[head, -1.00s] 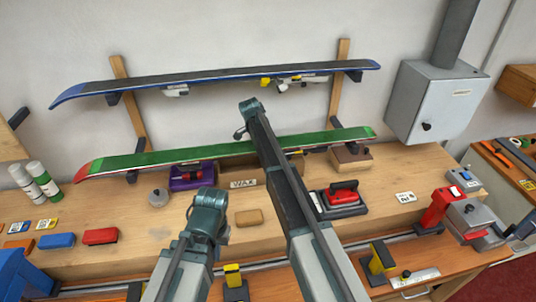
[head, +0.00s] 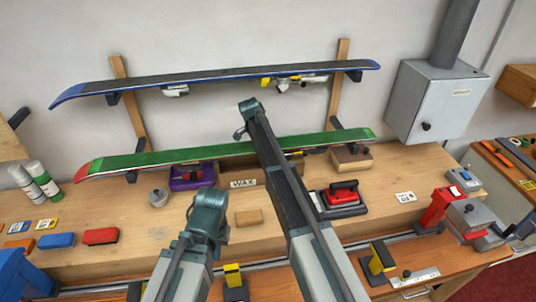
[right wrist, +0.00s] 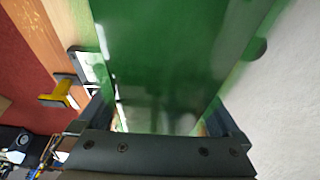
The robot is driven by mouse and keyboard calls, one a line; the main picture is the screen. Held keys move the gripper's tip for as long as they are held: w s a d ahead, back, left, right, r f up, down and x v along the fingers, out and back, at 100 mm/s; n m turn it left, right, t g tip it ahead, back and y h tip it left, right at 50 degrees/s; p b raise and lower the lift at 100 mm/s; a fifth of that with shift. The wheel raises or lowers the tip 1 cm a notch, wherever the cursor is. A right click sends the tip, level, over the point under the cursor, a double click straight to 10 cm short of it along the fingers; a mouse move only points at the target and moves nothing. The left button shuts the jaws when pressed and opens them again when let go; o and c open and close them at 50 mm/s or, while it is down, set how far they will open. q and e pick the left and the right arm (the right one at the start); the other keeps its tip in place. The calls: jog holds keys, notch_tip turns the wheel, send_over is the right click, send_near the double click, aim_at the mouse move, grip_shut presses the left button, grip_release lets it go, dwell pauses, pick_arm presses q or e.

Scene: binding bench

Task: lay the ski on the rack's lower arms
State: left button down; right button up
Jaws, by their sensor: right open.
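A blue ski (head: 220,76) lies on the upper arms. A grey wall box (head: 437,98) stands right of the rack.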

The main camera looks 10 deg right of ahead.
jog(key=p+v, duration=1.2)
jog(key=v, duration=0.1)
jog(key=shift+a+r+p, duration=0.1)
jog(key=shift+r+p, duration=0.2)
jog(key=shift+p, duration=0.05)
jog(key=shift+s+f, duration=0.1)
jog(key=shift+f, duration=0.05)
